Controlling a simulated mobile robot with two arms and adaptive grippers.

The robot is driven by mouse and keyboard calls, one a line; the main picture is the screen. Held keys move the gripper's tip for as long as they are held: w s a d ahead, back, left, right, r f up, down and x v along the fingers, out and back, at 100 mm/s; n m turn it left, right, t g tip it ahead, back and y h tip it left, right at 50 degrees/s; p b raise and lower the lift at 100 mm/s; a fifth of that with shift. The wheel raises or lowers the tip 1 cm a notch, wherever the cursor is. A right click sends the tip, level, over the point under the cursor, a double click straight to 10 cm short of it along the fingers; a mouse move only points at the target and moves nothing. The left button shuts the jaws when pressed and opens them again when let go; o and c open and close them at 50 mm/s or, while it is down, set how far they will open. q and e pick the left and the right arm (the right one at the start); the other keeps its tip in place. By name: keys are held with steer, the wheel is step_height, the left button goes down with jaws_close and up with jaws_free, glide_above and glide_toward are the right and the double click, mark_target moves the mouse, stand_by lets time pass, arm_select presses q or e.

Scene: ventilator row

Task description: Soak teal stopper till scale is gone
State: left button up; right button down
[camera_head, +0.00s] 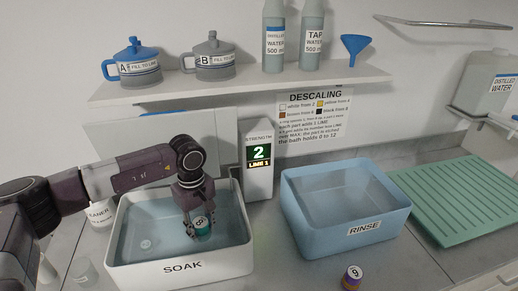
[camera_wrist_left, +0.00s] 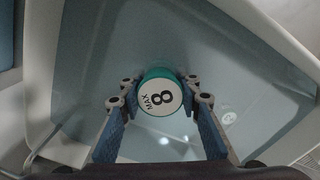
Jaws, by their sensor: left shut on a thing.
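The teal stopper (camera_head: 203,230) has a white top marked 8 MAX, and it fills the middle of the left wrist view (camera_wrist_left: 160,94). My left gripper (camera_head: 203,224) points down into the white SOAK basin (camera_head: 180,267) and is shut on the stopper. The basin holds clear bluish liquid; the stopper is low in it, but how deep is hard to tell. No scale shows on the visible part of the stopper; its underside is hidden. The strength meter (camera_head: 258,160) behind reads 2 and LIME 1. My right gripper is not in view.
A blue RINSE basin (camera_head: 345,215) stands right of the meter. A green ribbed mat (camera_head: 470,200) lies at the far right. A purple and orange piece (camera_head: 351,278) stands at the front. Jugs A (camera_head: 137,65) and B (camera_head: 212,58) sit on the shelf above a DESCALING notice (camera_head: 315,115).

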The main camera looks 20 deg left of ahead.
arm_select(q)
step_height(320, 180, up, 11)
steer(key=p, duration=0.5)
steer(key=shift+f, duration=0.1)
